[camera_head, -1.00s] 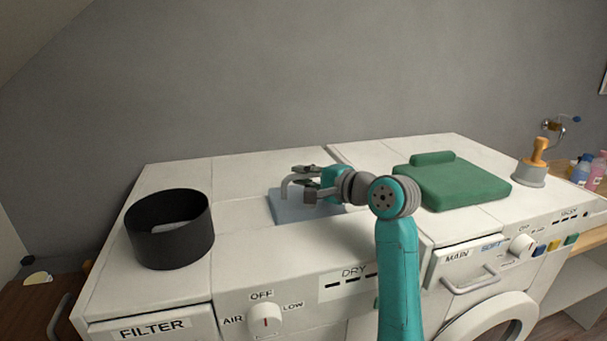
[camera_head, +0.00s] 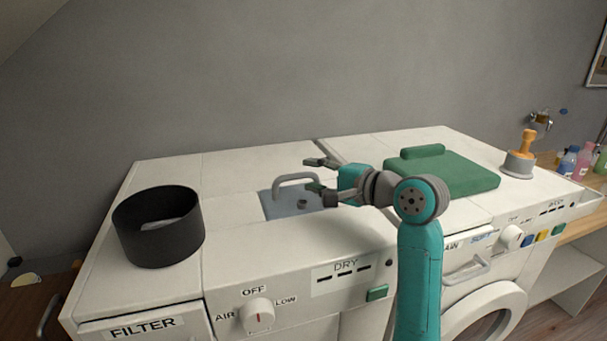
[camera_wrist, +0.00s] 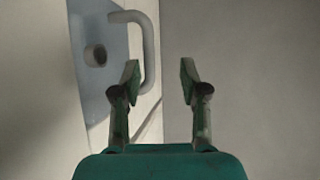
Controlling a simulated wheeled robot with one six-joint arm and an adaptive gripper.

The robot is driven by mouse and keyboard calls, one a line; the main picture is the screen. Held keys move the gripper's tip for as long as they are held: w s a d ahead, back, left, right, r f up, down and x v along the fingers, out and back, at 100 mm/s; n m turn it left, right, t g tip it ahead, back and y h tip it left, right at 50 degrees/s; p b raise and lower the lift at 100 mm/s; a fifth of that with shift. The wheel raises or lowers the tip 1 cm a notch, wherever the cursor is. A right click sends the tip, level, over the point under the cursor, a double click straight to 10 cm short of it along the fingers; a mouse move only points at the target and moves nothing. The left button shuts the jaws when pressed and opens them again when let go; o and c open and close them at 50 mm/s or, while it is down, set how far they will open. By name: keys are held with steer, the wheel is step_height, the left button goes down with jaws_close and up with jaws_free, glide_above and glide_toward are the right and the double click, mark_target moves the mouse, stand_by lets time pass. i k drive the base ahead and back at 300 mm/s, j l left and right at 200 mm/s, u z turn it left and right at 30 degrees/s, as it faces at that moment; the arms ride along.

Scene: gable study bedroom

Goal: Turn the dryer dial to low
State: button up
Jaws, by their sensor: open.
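The dryer dial (camera_head: 258,314) is a white round knob on the front panel, low in the head view. A short red mark runs upright on its face. The label OFF (camera_head: 254,291) is above it, LOW (camera_head: 286,300) to its upper right and AIR (camera_head: 224,316) to its left. My gripper (camera_head: 313,175) is open and empty over the machine top, behind and above the dial. In the wrist view its fingers (camera_wrist: 160,75) are apart with nothing between them. The dial is not in the wrist view.
A blue-grey plate (camera_head: 283,207) with a grey handle (camera_head: 295,179) lies beside my gripper. A black open cylinder (camera_head: 160,240) stands on the left. A green button (camera_head: 377,292) is right of the dial. A green pad (camera_head: 450,175) lies on the right.

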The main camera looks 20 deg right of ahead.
mark_target(256, 316)
steer(key=k+l, duration=0.75)
steer(key=k, duration=0.1)
